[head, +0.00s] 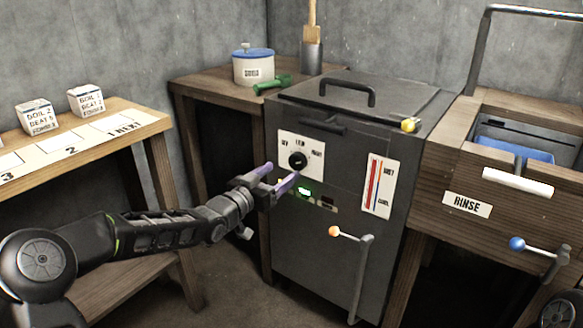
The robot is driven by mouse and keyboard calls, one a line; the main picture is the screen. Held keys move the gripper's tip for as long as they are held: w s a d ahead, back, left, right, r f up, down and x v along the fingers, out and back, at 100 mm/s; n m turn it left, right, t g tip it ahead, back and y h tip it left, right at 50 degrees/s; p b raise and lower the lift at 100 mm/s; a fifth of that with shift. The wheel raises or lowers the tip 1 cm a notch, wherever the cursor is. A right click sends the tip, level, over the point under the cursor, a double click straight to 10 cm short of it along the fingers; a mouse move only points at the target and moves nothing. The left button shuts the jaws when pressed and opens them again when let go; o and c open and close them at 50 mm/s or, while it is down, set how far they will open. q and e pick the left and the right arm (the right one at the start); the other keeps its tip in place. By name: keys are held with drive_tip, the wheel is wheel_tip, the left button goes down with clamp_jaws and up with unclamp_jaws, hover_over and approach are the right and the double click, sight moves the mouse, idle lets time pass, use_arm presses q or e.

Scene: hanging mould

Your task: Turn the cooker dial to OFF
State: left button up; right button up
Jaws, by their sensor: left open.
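The cooker (335,240) is a dark grey cabinet in the middle of the head view. Its black round dial (297,160) sits on a white plate (287,144) with printed labels around it, too small to read surely. My left gripper (282,174) is open, with two purple fingers pointing at the cooker front. It is just below and left of the dial in the picture and holds nothing. I cannot tell how far its fingertips are from the panel. My right gripper is not in view.
A green-lit display (304,192) and a red and blue gauge (378,186) are on the cooker front. The rinse unit (467,204) is at right. A table with white boxes (38,115) is at left.

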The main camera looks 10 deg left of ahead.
sight(295, 163)
use_arm(q)
drive_tip(key=b+x, duration=0.1)
drive_tip(key=x, duration=0.5)
drive_tip(key=shift+b, duration=0.3)
drive_tip(key=shift+c, duration=0.2)
drive_tip(key=c, duration=1.3)
